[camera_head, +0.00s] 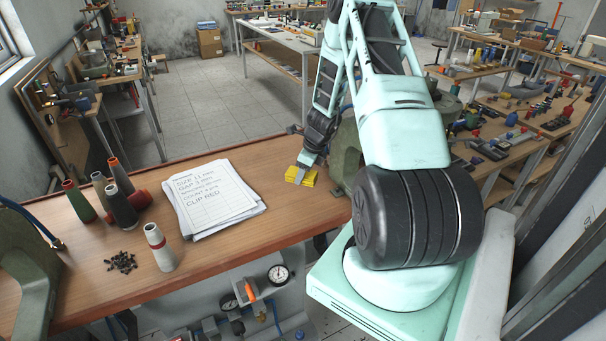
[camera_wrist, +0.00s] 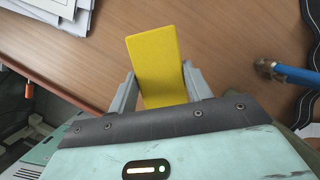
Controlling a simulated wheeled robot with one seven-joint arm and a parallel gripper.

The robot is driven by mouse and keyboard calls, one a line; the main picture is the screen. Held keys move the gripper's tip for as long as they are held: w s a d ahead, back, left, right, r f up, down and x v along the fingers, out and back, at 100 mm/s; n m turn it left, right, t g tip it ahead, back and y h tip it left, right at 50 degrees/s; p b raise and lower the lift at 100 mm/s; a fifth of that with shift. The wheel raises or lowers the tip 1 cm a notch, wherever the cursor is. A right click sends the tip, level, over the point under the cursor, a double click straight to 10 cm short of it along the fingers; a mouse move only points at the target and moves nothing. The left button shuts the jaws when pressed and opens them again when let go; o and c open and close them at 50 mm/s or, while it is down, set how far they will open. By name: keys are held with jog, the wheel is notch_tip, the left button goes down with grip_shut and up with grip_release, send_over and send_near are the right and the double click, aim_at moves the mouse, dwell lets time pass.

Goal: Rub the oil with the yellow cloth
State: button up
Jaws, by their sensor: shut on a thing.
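The yellow cloth (camera_head: 303,177) is a folded block at the right part of the wooden bench top (camera_head: 245,159). My gripper (camera_head: 299,176) is shut on it. In the wrist view the cloth (camera_wrist: 156,66) stands out between the two grey fingers of my gripper (camera_wrist: 158,92), over the wood. I cannot tell whether the cloth touches the bench. No oil can be made out in either view.
A paper stack (camera_head: 212,198) lies left of the cloth. Several cones (camera_head: 119,205) and a small dark heap (camera_head: 122,262) are farther left. A green machine body (camera_head: 346,155) stands right of the cloth. A blue hose (camera_wrist: 292,73) shows in the wrist view. Bench between papers and cloth is clear.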

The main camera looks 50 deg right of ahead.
jog(key=shift+r+p, duration=0.95)
jog(key=shift+r, duration=0.55)
jog(key=shift+f+b, duration=0.1)
jog(key=shift+b, duration=0.25)
